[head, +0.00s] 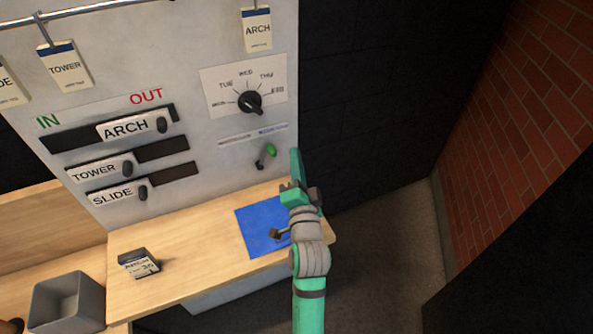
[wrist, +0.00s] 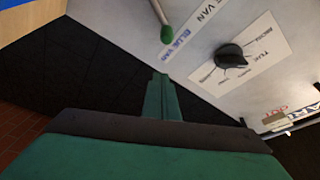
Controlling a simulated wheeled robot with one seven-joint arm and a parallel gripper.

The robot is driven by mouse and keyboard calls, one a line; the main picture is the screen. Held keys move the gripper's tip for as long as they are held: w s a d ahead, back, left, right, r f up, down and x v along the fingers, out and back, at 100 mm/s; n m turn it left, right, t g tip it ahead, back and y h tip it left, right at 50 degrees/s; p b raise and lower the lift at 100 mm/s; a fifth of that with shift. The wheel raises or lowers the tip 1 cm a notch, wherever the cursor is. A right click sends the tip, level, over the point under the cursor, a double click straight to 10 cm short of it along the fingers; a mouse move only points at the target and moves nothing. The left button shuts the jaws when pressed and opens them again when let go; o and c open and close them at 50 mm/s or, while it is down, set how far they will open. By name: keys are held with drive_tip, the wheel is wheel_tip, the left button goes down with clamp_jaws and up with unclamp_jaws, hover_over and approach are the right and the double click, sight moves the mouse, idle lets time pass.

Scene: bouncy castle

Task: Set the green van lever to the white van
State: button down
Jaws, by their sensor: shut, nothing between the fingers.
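The green-tipped lever (head: 267,153) is on the grey panel, under a label strip (head: 253,134), and leans up to the right. In the wrist view its green knob (wrist: 167,34) is beside the strip's BLUE VAN end (wrist: 188,37). The strip's other end runs out of the wrist view, and its words are too small to read in the head view. My gripper (head: 296,165) is shut and empty, to the right of the lever near the panel's right edge. Its fingers (wrist: 162,98) show in the wrist view, apart from the knob.
A black day dial (head: 250,102) is above the strip. Sliders labelled ARCH (head: 126,128), TOWER and SLIDE are at the left. Below, the wooden counter (head: 190,262) bears a blue mat (head: 252,238) and a small ARCH block (head: 138,263). A brick wall (head: 520,120) stands at the right.

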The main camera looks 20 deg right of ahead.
drive_tip(key=shift+w+a+f, duration=0.2)
drive_tip(key=shift+w+a, duration=0.2)
drive_tip(key=shift+w, duration=0.25)
drive_tip(key=shift+w+a+f, duration=0.25)
drive_tip(key=shift+w+a, duration=0.15)
drive_tip(key=shift+w, duration=0.25)
drive_tip(key=shift+w+a+f, duration=0.2)
drive_tip(key=shift+w+a, duration=0.2)
drive_tip(key=shift+w, duration=0.25)
